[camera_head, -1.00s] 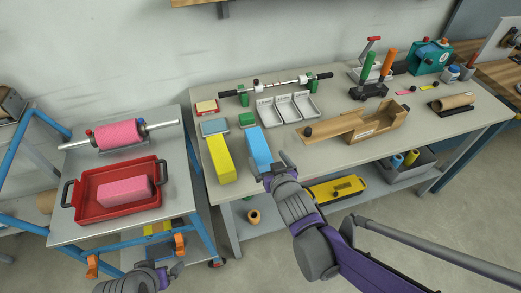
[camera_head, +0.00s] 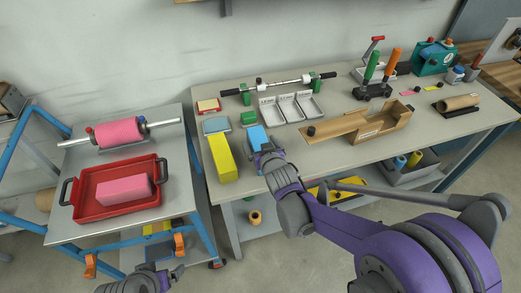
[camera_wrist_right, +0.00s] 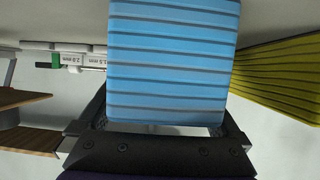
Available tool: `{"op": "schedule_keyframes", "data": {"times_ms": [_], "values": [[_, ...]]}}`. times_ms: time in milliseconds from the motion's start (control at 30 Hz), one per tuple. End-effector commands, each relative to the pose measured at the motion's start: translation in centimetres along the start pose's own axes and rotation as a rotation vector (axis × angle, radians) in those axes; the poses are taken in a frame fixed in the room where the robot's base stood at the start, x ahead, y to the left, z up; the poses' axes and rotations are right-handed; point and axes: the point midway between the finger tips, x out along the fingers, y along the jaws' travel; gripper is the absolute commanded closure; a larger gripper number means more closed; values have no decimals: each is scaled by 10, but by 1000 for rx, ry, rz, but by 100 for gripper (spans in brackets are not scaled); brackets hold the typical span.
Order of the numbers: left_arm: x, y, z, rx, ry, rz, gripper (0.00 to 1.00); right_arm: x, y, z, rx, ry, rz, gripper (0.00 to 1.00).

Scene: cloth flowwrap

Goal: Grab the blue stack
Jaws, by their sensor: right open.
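The blue stack (camera_head: 257,135) lies on the workbench, mostly hidden in the head view behind my right gripper (camera_head: 263,152). In the right wrist view the blue stack (camera_wrist_right: 170,60) shows large, with dark layer lines, and its near end lies between the two open fingers of my right gripper (camera_wrist_right: 165,115). I cannot tell whether a finger touches it. My left gripper (camera_head: 165,275) is at the bottom edge of the head view, away from the stack, with its jaws partly in view and nothing seen in them.
A yellow stack (camera_head: 222,158) lies just left of the blue one. Behind are a green block (camera_head: 248,118) and white trays (camera_head: 290,107). A cardboard former (camera_head: 360,128) lies to the right. A cart with a red tray (camera_head: 85,207) holding a pink stack (camera_head: 123,190) stands left.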

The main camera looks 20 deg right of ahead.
Motion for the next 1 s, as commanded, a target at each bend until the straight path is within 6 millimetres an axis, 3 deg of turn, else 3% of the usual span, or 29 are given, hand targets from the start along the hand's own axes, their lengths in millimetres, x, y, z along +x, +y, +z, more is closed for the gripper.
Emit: {"op": "schedule_keyframes", "data": {"times_ms": [233,733,1000], "values": [[0,0,0,0,0,0,1,1,0,0,0,0,0,0],[0,0,0,0,0,0,1,1,0,0,0,0,0,88],[-1,0,-1,0,0,0,1,-1,0,-5,0,1,0,88]]}}
